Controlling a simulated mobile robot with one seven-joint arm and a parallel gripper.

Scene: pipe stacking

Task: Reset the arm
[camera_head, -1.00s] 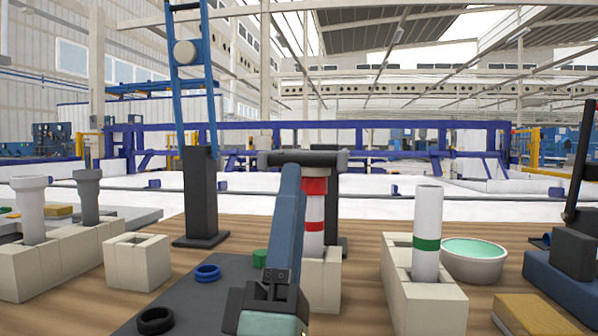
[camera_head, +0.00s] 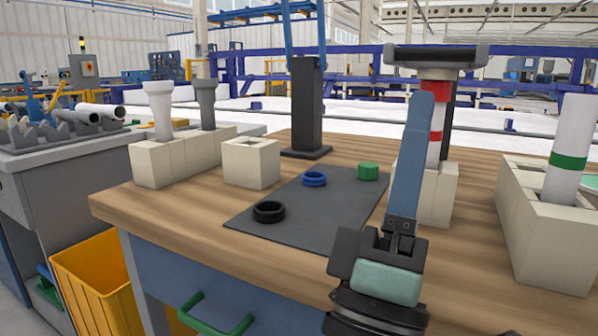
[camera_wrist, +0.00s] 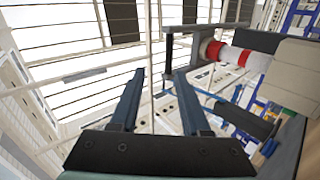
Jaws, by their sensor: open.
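My gripper (camera_head: 424,98) is in the right half of the head view, its blue-grey finger pointing up in front of a red-and-white pipe (camera_head: 434,135). In the wrist view both fingers of my gripper (camera_wrist: 160,74) are spread apart with nothing between them. The red-and-white pipe stands upright in a beige block (camera_head: 437,195), partly hidden by the finger. It also shows in the wrist view (camera_wrist: 232,55), to the right of the fingers. A dark crosspiece (camera_head: 436,56) sits at the pipe's top; I cannot tell whether they touch.
A white pipe with a green band (camera_head: 567,160) stands in a beige block at right. Two grey pipes (camera_head: 160,112) (camera_head: 207,105) stand in blocks at left. Black (camera_head: 269,212), blue (camera_head: 314,179) and green (camera_head: 368,171) rings lie on a dark mat (camera_head: 335,212). A yellow bin (camera_head: 100,290) is below left.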

